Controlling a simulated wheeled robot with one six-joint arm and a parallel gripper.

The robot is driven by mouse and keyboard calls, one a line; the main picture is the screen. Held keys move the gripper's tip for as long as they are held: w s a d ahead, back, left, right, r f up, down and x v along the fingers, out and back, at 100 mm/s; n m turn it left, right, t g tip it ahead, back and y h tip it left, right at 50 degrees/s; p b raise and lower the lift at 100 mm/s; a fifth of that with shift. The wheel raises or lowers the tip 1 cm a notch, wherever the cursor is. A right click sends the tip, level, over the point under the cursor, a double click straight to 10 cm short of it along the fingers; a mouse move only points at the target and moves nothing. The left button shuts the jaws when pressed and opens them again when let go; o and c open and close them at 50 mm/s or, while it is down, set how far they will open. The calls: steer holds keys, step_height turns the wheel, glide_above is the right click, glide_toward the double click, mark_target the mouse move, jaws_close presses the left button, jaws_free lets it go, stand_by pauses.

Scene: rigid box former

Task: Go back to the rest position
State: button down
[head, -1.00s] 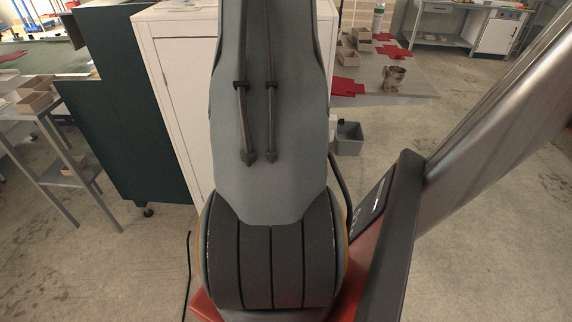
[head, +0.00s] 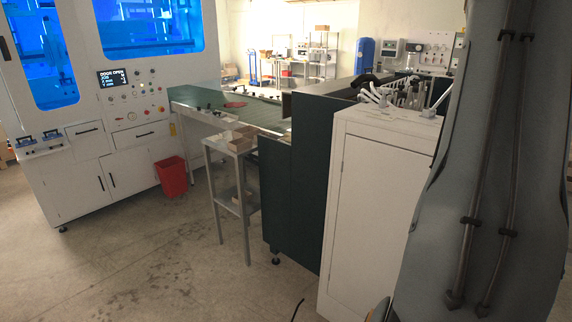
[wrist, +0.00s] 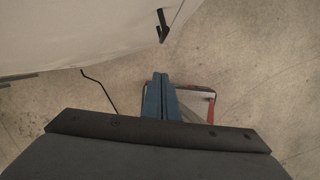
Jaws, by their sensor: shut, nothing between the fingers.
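My gripper (wrist: 160,80) shows in the wrist view as two blue fingers closed together, with nothing between them. In the head view my own grey arm fills the right side, and the gripper itself is out of that view. No object is held.
A white cabinet (head: 372,210) stands close beside my arm, with a dark green unit (head: 292,200) left of it. A small grey table (head: 238,207), a red bin (head: 172,177) and a white machine (head: 140,140) stand further left. The floor (head: 150,270) at front left is clear.

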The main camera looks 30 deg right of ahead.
steer(key=w+a+r+m+t+b, duration=0.1)
steer(key=w+a+r+m+b, duration=0.2)
steer(key=w+a, duration=0.5)
steer(key=w+a+m+b, duration=0.2)
steer(key=w+a+m, duration=0.4)
steer(key=a, duration=0.4)
steer(key=a+r+m+y+b, duration=0.1)
steer(key=a+m+b, duration=0.3)
steer(key=a, duration=1.9)
steer(key=w+m+y, duration=0.1)
steer(key=m, duration=0.3)
steer(key=shift+a+r+m+t+y+b, duration=0.25)
steer(key=shift+r+m+t+y+b, duration=0.05)
steer(key=shift+r+m+y+b, duration=0.1)
steer(key=shift+d, duration=0.1)
